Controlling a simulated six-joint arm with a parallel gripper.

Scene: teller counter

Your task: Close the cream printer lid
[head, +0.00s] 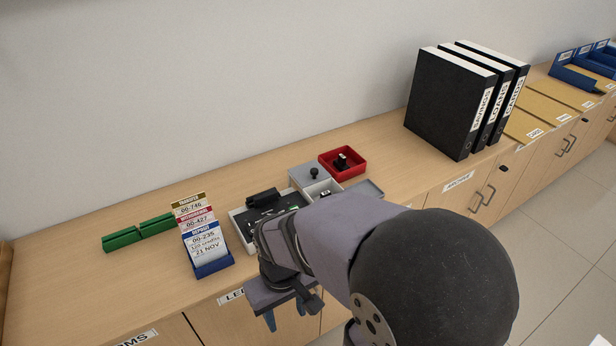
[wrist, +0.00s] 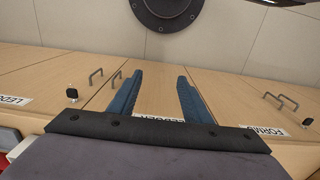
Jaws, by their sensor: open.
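In the head view, a shallow pale cream-rimmed box (head: 238,224) with a black interior and a black roller-like part (head: 262,197) at its back stands on the counter. It looks like the printer, open. I cannot make out a cream lid for certain; my arm covers the box's right front side. My gripper (head: 292,311) is open and empty, with blue fingers pointing down in front of the counter's front edge, apart from the box. In the wrist view, the two fingers (wrist: 160,77) are spread, with only cabinet front and floor beyond them.
To the right are a grey knobbed piece (head: 311,177), a pale compartment and a red tray (head: 356,169). Black binders (head: 450,105) stand further right. The counter's left front is clear.

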